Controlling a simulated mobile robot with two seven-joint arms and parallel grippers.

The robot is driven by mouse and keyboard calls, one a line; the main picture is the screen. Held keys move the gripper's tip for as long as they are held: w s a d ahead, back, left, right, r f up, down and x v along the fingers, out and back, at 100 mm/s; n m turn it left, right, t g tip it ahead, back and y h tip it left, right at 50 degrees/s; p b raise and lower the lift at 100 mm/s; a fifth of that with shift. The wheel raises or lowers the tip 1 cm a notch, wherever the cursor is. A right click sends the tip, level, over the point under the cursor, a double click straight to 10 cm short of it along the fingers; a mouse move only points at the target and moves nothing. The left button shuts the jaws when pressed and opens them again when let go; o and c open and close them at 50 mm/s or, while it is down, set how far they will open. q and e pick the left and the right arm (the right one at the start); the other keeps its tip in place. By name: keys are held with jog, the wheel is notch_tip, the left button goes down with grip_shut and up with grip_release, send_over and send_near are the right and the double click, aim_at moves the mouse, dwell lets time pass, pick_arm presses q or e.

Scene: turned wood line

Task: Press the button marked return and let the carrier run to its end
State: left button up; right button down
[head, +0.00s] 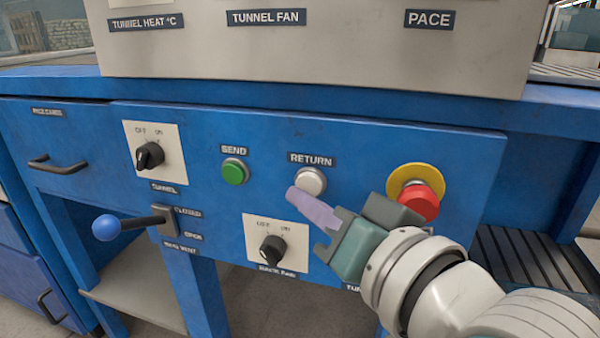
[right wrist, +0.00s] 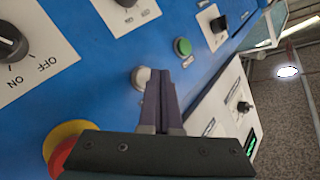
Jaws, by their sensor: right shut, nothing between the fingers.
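The white-grey return button (head: 310,181) sits under the RETURN label (head: 311,159) on the blue panel. My right gripper (head: 297,193) is shut and empty, its fingertips just below and left of the button in the head view. In the right wrist view the button (right wrist: 140,77) shows beside the closed fingers (right wrist: 160,90), partly hidden by them. I cannot tell whether the tips touch the button or the panel. The carrier is not identifiable in these views. My left gripper is not in view.
A green SEND button (head: 235,172) is to the left. A red emergency button (head: 419,202) on a yellow collar is to the right, close to my arm. A rotary knob (head: 272,248) sits below, and a blue-balled lever (head: 108,228) sticks out at left.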

jog(key=shift+w, duration=0.1)
jog(key=shift+w+d, duration=0.1)
jog(key=shift+w, duration=0.25)
